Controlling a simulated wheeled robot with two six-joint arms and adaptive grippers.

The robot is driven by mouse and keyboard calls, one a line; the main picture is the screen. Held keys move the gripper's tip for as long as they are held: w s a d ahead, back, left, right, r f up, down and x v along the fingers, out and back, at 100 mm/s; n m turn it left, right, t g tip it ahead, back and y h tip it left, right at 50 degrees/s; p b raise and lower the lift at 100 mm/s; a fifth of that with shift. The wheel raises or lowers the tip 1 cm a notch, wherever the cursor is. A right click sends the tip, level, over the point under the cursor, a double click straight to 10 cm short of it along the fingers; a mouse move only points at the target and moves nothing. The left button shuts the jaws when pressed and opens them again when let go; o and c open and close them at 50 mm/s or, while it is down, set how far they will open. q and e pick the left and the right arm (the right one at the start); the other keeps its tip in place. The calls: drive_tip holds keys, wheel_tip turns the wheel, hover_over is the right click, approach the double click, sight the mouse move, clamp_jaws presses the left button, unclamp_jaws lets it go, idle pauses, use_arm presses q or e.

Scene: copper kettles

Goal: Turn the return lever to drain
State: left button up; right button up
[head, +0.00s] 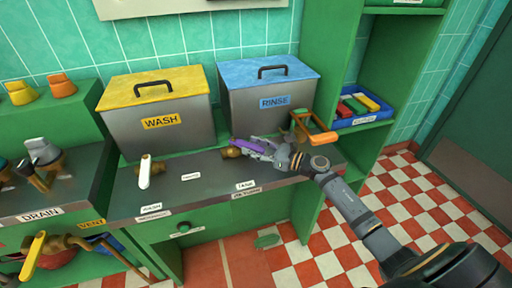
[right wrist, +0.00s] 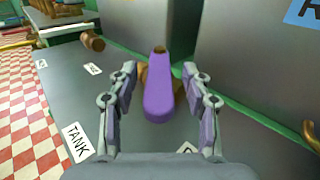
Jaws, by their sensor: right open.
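A purple-handled lever on a brass valve (head: 246,146) stands on the grey bench top, in front of the RINSE tank. A TANK label (head: 246,185) is on the bench near it, and the small plate at the bench edge is too small to read. My right gripper (head: 262,148) is open at the lever. In the right wrist view the purple handle (right wrist: 159,97) lies between the two spread fingers (right wrist: 160,88), with a gap on each side. The TANK label also shows at lower left there (right wrist: 77,142). My left gripper is not in view.
The WASH tank (head: 158,110) and RINSE tank (head: 268,95) stand behind. A white-handled lever (head: 145,172) is left on the bench. An orange handle (head: 322,137) is just right of my gripper. A DRAIN sign (head: 40,215) and yellow lever (head: 34,255) are far left.

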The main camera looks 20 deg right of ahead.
drive_tip(key=v, duration=1)
drive_tip(key=shift+s+d+f, duration=0.1)
drive_tip(key=shift+s+d, duration=0.05)
drive_tip(key=shift+s, duration=0.15)
drive_tip(key=shift+s+d, duration=0.45)
